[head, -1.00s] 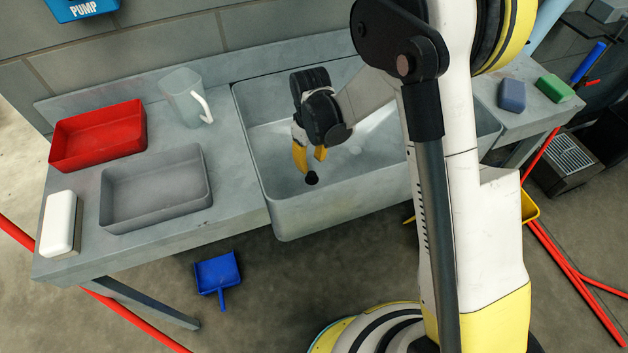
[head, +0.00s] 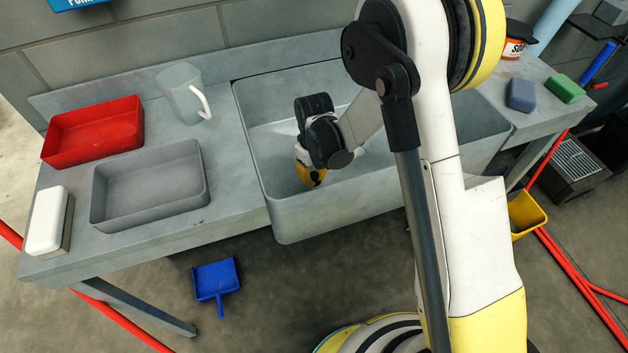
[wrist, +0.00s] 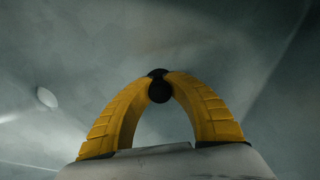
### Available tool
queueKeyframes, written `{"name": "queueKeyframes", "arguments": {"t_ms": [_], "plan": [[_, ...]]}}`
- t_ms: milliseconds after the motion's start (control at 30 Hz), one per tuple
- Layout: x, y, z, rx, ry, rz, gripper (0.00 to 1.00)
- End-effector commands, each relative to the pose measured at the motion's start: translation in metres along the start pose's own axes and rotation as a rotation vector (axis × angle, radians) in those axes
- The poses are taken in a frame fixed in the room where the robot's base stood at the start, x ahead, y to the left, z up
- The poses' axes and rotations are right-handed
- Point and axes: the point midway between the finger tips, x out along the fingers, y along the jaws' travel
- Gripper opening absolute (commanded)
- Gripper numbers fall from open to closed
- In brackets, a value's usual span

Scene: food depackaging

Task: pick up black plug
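The black plug (wrist: 159,91) is between the tips of my two yellow fingers in the wrist view. My gripper (wrist: 160,78) is shut on it, with the fingers arched around an empty gap below the tips. In the head view my gripper (head: 312,178) is over the grey sink basin (head: 345,212), with its fingers foreshortened and partly hidden by the dark wrist. I cannot make out the plug clearly in the head view. In the wrist view the plug appears apart from the blurred basin surface behind it.
On the counter left of the sink are a red tray (head: 92,152), a grey tray (head: 192,207), a pale jug (head: 178,98) and a white block (head: 46,221). Blue (head: 520,95) and green (head: 565,88) sponges lie to the right. The basin's walls surround my gripper.

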Motion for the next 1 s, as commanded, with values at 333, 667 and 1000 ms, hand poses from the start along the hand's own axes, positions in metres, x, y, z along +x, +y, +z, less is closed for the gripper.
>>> {"name": "queueKeyframes", "arguments": {"t_ms": [333,667,1000], "plan": [[-0.001,0.0,0.0,0.0,0.0,0.0,0.0],[-0.04,0.0,0.0,0.0,0.0,0.0,0.0],[-0.087,0.066,0.029,0.005,0.0,0.0,0.0]]}}
